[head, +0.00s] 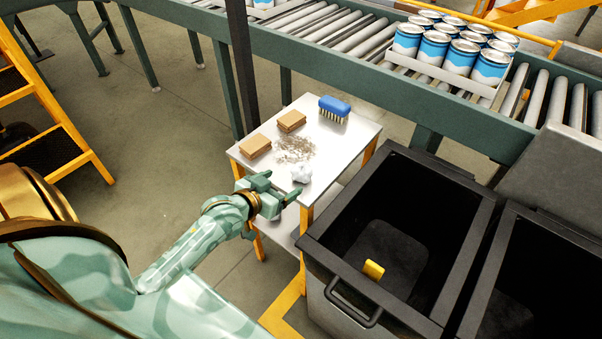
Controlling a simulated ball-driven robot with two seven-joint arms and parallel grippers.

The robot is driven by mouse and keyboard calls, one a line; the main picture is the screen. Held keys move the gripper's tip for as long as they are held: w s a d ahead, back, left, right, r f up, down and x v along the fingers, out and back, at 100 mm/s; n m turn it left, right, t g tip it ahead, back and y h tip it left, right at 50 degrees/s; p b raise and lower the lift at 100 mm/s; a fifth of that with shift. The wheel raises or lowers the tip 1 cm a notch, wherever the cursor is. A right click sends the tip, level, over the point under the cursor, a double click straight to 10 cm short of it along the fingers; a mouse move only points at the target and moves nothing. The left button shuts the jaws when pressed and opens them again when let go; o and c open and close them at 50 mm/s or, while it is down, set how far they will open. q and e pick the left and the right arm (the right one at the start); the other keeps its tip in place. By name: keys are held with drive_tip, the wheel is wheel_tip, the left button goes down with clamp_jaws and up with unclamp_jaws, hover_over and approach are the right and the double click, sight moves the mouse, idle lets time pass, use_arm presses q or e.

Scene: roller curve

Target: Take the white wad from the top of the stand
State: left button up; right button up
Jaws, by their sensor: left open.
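The white wad (301,173) lies on the top of the stand (343,142), near its front edge. It is a small crumpled white lump. My left gripper (284,186) is at the front edge of the stand top, open, with its fingers pointing toward the wad. The wad is just beyond the fingertips; I cannot tell whether they touch it. My right gripper is not in view.
On the stand top are two brown blocks (255,146), a blue brush (334,108) and scattered crumbs (294,149). A black bin (325,262) with a yellow item (373,270) inside stands at the right. A roller conveyor (320,27) with a tray of cans (460,58) runs behind.

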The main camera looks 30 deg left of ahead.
sight(296, 178)
use_arm(q)
drive_tip(key=b+x, duration=0.1)
drive_tip(key=x, duration=0.4)
drive_tip(key=shift+w+f+b, duration=0.2)
drive_tip(key=shift+b, duration=0.1)
drive_tip(key=b+x, duration=0.1)
drive_tip(key=x, duration=0.1)
drive_tip(key=b+x, duration=0.1)
drive_tip(key=x, duration=0.1)
drive_tip(key=shift+w+d+f, duration=0.15)
drive_tip(key=shift+f, duration=0.25)
drive_tip(key=shift+w+f+b, duration=0.1)
drive_tip(key=shift+w+b, duration=0.2)
drive_tip(key=shift+w, duration=0.05)
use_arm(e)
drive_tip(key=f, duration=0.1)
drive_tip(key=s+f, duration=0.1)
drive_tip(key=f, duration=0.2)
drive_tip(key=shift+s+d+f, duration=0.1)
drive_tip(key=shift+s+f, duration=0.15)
use_arm(q)
drive_tip(key=c, duration=1)
